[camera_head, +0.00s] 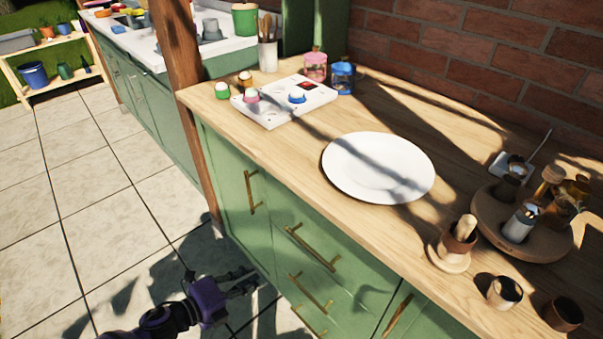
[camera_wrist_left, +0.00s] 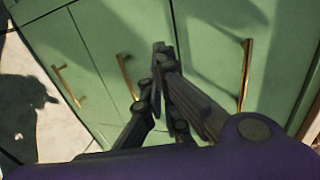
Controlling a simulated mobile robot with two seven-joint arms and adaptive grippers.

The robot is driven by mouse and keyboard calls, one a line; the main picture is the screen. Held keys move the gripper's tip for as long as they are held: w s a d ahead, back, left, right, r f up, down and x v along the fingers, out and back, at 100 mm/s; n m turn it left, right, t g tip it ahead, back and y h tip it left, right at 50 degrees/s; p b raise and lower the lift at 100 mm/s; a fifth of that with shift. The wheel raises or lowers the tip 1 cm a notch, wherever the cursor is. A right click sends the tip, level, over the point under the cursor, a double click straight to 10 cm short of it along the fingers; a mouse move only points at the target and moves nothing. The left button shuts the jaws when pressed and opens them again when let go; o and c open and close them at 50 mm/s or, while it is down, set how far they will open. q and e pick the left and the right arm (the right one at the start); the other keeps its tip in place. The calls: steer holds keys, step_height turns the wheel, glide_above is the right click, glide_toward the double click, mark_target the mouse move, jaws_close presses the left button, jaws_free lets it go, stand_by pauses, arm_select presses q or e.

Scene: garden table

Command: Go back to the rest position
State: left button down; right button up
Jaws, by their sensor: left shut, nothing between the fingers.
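My left gripper (camera_head: 250,280) is low at the bottom of the head view, over the tiled floor and in front of the green cabinet (camera_head: 238,205). It is below the level of the wooden countertop (camera_head: 290,160). In the left wrist view the left gripper (camera_wrist_left: 160,50) has its dark fingers together with nothing between them, facing the green cabinet doors and their brass handles. My right gripper is in neither view.
A white plate (camera_head: 378,167) lies on the countertop. A white tray (camera_head: 284,101) with small coloured items is behind it. A round wooden board (camera_head: 520,235) with jars and several small cups stand at the right. The tiled floor (camera_head: 80,200) at the left is clear.

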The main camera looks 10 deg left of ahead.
arm_select(q)
steer(key=s+f+n+g+y, duration=0.25)
steer(key=s+n, duration=0.55)
steer(key=s, duration=0.5)
steer(key=s+f+n+g+y+p, duration=0.1)
steer(key=s+n+y, duration=0.2)
steer(key=s+n, duration=0.8)
steer(key=s+f+n+g+y, duration=0.1)
steer(key=s+n+g+y, duration=0.15)
steer(key=s+n, duration=0.75)
step_height(320, 180, up, 18)
steer(key=w+m+t+p, duration=0.2)
steer(key=m+t+p, duration=0.1)
steer(key=p, duration=1.6)
steer(key=shift+d+m+y, duration=0.15)
steer(key=shift+m+y, duration=0.15)
steer(key=shift+m, duration=0.1)
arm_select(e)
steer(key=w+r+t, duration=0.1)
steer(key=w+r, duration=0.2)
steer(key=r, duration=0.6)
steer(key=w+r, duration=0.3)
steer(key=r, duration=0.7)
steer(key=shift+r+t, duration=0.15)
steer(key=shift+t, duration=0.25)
